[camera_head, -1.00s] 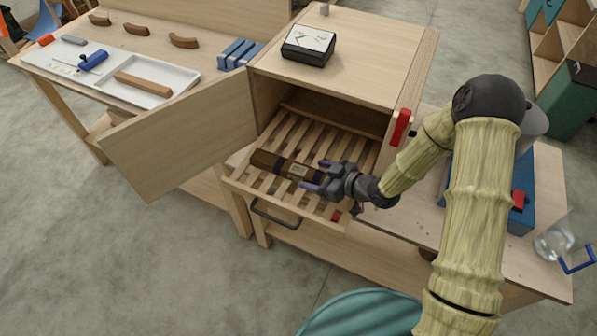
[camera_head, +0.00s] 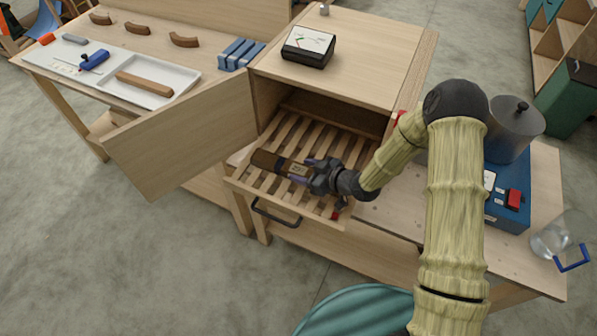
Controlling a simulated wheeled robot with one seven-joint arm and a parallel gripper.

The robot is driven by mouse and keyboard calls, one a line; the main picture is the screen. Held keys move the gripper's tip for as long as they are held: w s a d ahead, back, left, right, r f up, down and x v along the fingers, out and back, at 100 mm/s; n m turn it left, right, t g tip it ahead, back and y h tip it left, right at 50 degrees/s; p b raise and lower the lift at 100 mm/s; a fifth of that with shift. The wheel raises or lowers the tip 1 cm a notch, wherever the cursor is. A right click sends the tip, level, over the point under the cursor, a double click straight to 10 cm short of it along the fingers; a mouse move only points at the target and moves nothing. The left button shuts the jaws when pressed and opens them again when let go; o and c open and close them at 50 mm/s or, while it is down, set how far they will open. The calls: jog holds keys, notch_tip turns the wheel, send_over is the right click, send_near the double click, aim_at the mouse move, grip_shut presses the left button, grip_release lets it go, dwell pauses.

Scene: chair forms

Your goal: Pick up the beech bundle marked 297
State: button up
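A dark brown wooden bundle (camera_head: 268,159) with a pale label (camera_head: 298,170) lies on the slatted pull-out rack (camera_head: 250,182) of the wooden cabinet. The label is too small to read. My gripper (camera_head: 306,170) is at the right end of the bundle. Its fingers are spread, one on the far side and one on the near side of the labelled end. The bundle's right end is partly hidden by the gripper. I cannot see the fingers pressing on it.
The cabinet door (camera_head: 180,140) stands open to the left. A black meter (camera_head: 308,47) sits on the cabinet top. A white tray (camera_head: 110,70) is on the left bench. A blue box (camera_head: 510,190), a metal pot (camera_head: 515,125) and a glass jug (camera_head: 550,238) stand at right.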

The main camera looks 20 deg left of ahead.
aim_at(305, 172)
jog(key=c, duration=0.8)
jog(key=shift+c, duration=0.2)
notch_tip(305, 172, up, 10)
jog(key=b, duration=0.1)
jog(key=shift+b, duration=0.35)
